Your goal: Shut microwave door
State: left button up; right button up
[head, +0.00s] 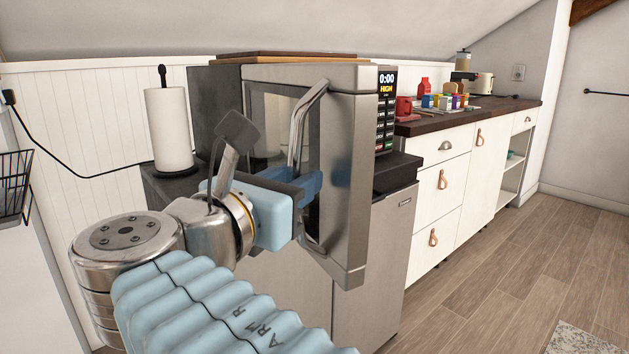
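The silver microwave (218,95) stands on a dark-topped cabinet. Its door (348,150) appears partly open, swung out toward me, with its lower corner reaching below the cabinet top. The curved metal door handle (300,125) is on the door's outer face. The control panel (386,110) beside the door reads 0:00 HIGH. My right gripper (311,188) is at the door's face, with its bluish fingers by the lower part of the handle. I cannot tell whether they touch or grip it. My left gripper is out of view.
A paper towel roll (169,130) stands left of the microwave. A wooden board (285,57) lies on top of it. A counter (478,112) with several small items runs to the right.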

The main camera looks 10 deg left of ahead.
grip_shut()
